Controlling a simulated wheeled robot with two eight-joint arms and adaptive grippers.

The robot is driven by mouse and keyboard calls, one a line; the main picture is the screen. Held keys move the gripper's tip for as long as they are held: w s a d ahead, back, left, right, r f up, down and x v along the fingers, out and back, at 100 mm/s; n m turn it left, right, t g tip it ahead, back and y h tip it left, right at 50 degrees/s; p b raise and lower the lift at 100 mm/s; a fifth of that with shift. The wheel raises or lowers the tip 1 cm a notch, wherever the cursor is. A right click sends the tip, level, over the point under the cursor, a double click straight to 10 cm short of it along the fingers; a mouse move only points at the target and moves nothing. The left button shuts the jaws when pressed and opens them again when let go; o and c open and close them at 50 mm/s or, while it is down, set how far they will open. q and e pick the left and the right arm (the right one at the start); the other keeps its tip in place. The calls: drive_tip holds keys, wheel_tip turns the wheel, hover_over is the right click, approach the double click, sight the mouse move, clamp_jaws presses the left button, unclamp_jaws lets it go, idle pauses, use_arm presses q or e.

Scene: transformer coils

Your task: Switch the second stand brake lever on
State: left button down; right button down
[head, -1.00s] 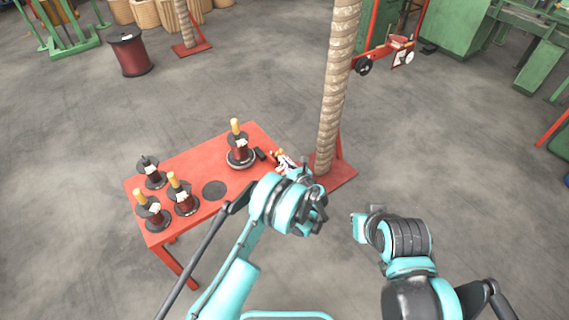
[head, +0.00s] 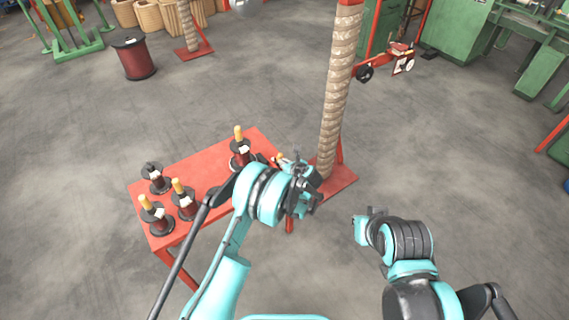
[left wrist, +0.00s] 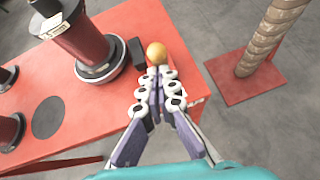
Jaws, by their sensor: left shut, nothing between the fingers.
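My left gripper (head: 300,170) is at the right end of the red table. In the left wrist view its fingers (left wrist: 161,72) are closed together with nothing between them. An orange-yellow round knob (left wrist: 157,53) shows just beyond the fingertips; I cannot tell whether they touch it. A dark block (left wrist: 136,52) lies left of the knob, beside a dark red spool stand (left wrist: 86,48) with a pale-rimmed round base. In the head view that spool (head: 239,150) has a yellow top and is partly hidden by my arm. Which stand is the second is unclear. My right arm's end is folded at lower right, its fingers unclear.
Several smaller spools (head: 184,202) stand on the left of the red table (head: 205,160). A rope-wrapped column (head: 337,100) on a red base (head: 340,185) rises just right of the table. Open grey floor surrounds them.

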sight(279, 155)
use_arm(q)
drive_tip(key=shift+w+a+r+g+h+p, duration=0.75)
drive_tip(key=shift+w+r+g, duration=0.15)
drive_tip(key=shift+g, duration=0.1)
drive_tip(key=shift+w+a, duration=0.2)
drive_tip(key=shift+w, duration=0.1)
drive_tip(key=shift+w+a+r+g+h, duration=0.3)
drive_tip(key=shift+w+a+g, duration=0.2)
drive_tip(key=shift+w, duration=0.2)
drive_tip(key=shift+g+h, duration=0.45)
drive_tip(key=shift+g, duration=0.35)
drive_tip(key=w+a, duration=0.2)
drive_tip(key=w, duration=0.1)
drive_tip(key=shift+w+a, duration=0.15)
drive_tip(key=shift+w+a+r, duration=0.1)
drive_tip(key=shift+a, duration=0.05)
